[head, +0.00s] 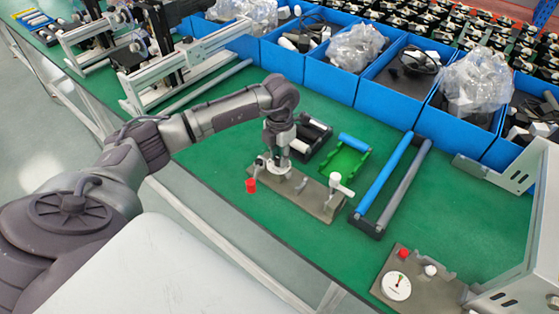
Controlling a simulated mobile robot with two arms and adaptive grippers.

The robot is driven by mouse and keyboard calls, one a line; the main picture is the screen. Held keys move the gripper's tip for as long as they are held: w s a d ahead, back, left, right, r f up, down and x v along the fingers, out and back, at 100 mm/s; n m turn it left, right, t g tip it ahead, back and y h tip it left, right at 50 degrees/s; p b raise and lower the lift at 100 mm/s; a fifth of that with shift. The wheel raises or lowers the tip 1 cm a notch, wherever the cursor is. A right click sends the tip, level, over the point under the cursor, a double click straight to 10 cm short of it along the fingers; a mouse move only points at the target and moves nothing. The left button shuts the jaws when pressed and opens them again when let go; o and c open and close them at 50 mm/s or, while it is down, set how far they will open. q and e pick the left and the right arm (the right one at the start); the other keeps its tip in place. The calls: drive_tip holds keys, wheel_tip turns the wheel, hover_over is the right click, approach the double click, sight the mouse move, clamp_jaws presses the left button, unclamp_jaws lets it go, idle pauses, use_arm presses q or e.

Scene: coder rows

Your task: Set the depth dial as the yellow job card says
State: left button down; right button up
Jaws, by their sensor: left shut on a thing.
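A round white dial gauge (397,286) with a pointer sits on a grey-brown plate (420,300) at the lower right; its reading is too small to tell. A second grey-brown plate (315,201) lies mid-bench, with a white T-shaped handle (338,184) on its right part and a red knob (251,186) at its left end. My left gripper (279,168) points down onto this second plate's left part and is shut on a fitting there, which the fingers mostly hide. I cannot make out a yellow job card. My right gripper is not in view.
A black tray (311,140), a green tray (346,161) and a black frame with blue and grey rollers (390,185) lie behind the plate. Blue bins (385,90) line the back. A metal housing (530,240) stands at the right. Green bench is clear between the two plates.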

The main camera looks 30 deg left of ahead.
use_arm(q)
drive_tip(key=m+b, duration=0.4)
drive_tip(key=m, duration=0.1)
drive_tip(key=shift+f+m+b, duration=0.15)
drive_tip(key=shift+m+b, duration=0.15)
drive_tip(key=m+b, duration=0.3)
drive_tip(key=m, duration=0.1)
drive_tip(key=m+b, duration=0.3)
drive_tip(key=m, duration=0.2)
drive_tip(key=shift+d, duration=0.1)
drive_tip(key=shift+s+r+m+b, duration=0.1)
drive_tip(key=shift+m+b, duration=0.5)
drive_tip(key=shift+m, duration=0.5)
drive_tip(key=shift+s+r+m+b, duration=0.1)
drive_tip(key=shift+m+b, duration=0.45)
drive_tip(key=shift+m, duration=0.55)
drive_tip(key=shift+w, duration=0.1)
drive_tip(key=c, duration=0.9)
unclamp_jaws()
